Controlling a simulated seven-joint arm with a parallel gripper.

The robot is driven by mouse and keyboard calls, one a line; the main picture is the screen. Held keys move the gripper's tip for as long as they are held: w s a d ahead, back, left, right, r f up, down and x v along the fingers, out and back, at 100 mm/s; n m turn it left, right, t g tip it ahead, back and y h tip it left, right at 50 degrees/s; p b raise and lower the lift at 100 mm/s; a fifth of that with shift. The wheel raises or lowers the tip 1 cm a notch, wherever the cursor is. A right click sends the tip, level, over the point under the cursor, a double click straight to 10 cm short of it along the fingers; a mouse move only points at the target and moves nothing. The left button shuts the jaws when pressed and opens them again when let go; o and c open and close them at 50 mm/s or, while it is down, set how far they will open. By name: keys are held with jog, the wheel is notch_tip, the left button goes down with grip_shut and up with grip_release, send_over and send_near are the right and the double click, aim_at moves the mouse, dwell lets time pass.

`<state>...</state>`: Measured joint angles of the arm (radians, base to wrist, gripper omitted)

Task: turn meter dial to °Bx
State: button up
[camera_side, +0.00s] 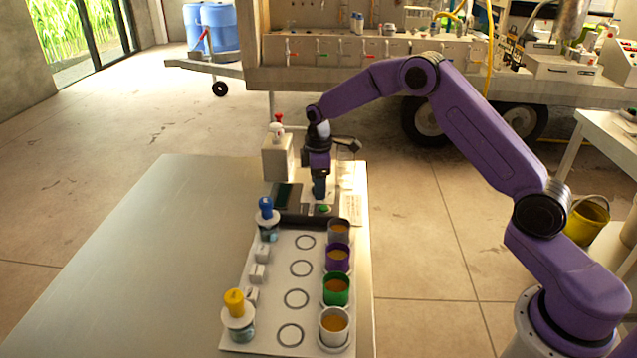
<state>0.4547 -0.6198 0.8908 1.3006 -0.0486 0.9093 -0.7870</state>
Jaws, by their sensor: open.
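The meter (290,216) is a low dark and white device at the far end of the white board on the table. It has a dark panel (287,194) on its left and a green spot (324,209) near its front right. My gripper (319,196) points straight down over the meter's right part, just behind the green spot. Its jaws are open, though they look narrow from this side. I cannot tell whether they touch the meter. The dial and its °Bx mark cannot be made out; the gripper may cover them.
The white board (270,318) carries several cups of orange liquid, such as the green cup (336,289), plus a blue-topped bottle (267,220), a yellow-topped bottle (237,315) and small white blocks (258,272). A beige box (277,160) stands behind the meter. The table's left side (150,260) is clear.

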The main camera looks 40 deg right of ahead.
jog(key=c, duration=1)
jog(key=shift+c, duration=0.2)
jog(key=shift+m, duration=0.3)
jog(key=m, duration=1.1)
jog(key=shift+w+g, duration=0.1)
jog(key=shift+g, duration=0.2)
jog(key=o, duration=1)
